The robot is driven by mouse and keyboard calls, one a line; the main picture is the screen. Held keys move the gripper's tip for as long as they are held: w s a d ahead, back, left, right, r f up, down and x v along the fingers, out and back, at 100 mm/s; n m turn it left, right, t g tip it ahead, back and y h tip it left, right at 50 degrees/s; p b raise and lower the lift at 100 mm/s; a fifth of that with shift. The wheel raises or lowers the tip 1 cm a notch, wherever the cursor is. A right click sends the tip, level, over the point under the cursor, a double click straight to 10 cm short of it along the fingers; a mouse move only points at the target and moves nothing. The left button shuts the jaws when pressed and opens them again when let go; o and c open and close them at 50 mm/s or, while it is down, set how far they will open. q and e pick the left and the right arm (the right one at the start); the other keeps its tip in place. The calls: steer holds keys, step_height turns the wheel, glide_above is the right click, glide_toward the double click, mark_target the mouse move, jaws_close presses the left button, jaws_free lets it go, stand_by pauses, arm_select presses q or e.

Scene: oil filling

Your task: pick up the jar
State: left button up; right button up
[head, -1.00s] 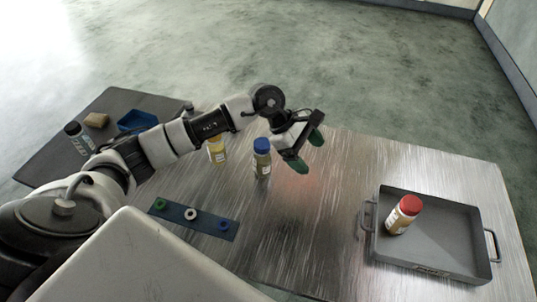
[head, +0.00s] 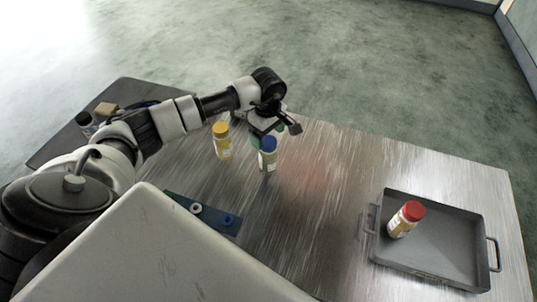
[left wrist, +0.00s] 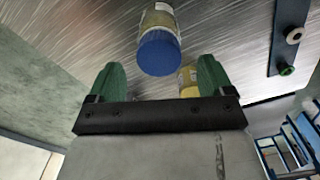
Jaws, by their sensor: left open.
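A jar with a blue lid (head: 267,157) stands upright on the metal table. In the left wrist view the blue-lidded jar (left wrist: 159,50) shows between and just beyond the open green fingers (left wrist: 160,78), which hold nothing. A jar with a yellow lid (head: 222,142) stands to its left; it also shows partly behind the right finger in the left wrist view (left wrist: 187,82). My right gripper is not in view.
The grey tray (head: 450,272) with side handles sits at the table's right. A dark blue strip with rings (head: 218,222) lies at the near left, partly covered. A black mat (head: 60,140) holds a bottle (head: 86,123). The table's middle is clear.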

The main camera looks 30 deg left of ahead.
mark_target(268, 141)
arm_select(q)
steer(key=shift+d+f, duration=0.1)
steer(key=shift+f, duration=1.45)
steer(key=shift+c, duration=0.3)
steer(key=c, duration=1.3)
steer(key=shift+w+r, duration=0.1)
steer(key=shift+c, duration=0.2)
